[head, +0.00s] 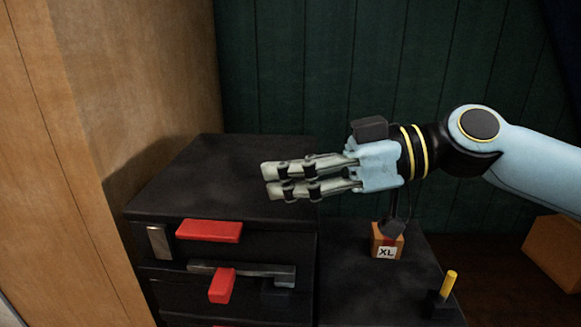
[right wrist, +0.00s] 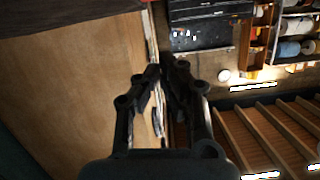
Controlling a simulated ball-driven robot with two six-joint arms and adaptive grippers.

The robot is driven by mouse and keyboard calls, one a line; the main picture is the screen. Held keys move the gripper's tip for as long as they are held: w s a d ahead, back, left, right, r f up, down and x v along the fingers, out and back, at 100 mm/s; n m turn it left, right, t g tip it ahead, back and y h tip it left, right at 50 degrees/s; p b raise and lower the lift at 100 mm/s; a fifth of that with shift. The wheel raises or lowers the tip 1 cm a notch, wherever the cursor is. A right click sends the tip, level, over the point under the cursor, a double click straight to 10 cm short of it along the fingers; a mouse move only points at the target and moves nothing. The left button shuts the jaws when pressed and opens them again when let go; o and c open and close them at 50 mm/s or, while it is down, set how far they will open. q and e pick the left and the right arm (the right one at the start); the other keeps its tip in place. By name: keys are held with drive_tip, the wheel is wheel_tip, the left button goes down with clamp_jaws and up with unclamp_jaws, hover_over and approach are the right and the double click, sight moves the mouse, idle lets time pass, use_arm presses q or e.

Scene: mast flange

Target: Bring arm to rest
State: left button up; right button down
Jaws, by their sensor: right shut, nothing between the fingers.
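My right gripper (head: 265,180) reaches in from the right in the head view, in the air in front of a black cabinet. Its fingers are together with nothing between them, pointing left. The right wrist view shows the same shut fingers (right wrist: 168,72) from behind. The black cabinet (head: 215,180) has red handles on its front, one of them high up (head: 208,230) and one lower (head: 221,286). A grey bar lies across the front beside the lower handle. My left gripper is in neither view.
A tall wooden panel (head: 140,80) stands left of the cabinet. Right of the cabinet, a lower black surface (head: 365,295) holds an orange block marked XL (head: 387,241) and a yellow peg (head: 449,283). An orange box (head: 555,250) is at far right. Green panelling is behind.

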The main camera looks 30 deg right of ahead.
drive_tip(key=s+a+f+m+g+h, duration=0.1)
drive_tip(key=s+f+m+g+h, duration=0.3)
drive_tip(key=s+f, duration=0.6)
drive_tip(key=s+d+f+m+g+h, duration=0.2)
drive_tip(key=s+d+f+m+h, duration=0.3)
drive_tip(key=s+d+f+h, duration=0.35)
drive_tip(key=s+d+f+h+p, duration=0.1)
drive_tip(key=s+d+f+p, duration=0.1)
drive_tip(key=f, duration=0.8)
drive_tip(key=s+d+f+h+p, duration=0.1)
drive_tip(key=s+f+p, duration=0.1)
drive_tip(key=f, duration=0.9)
use_arm(q)
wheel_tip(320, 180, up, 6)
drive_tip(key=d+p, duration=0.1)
drive_tip(key=p, duration=0.2)
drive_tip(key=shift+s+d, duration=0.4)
use_arm(e)
drive_tip(key=s+f+g, duration=0.1)
drive_tip(key=s+f, duration=0.5)
drive_tip(key=s, duration=0.3)
drive_tip(key=s+d+f+g, duration=0.1)
drive_tip(key=s+f, duration=0.5)
drive_tip(key=s, duration=0.3)
drive_tip(key=shift+s+f+m, duration=0.2)
drive_tip(key=shift+f+m, duration=0.1)
drive_tip(key=shift+f, duration=0.05)
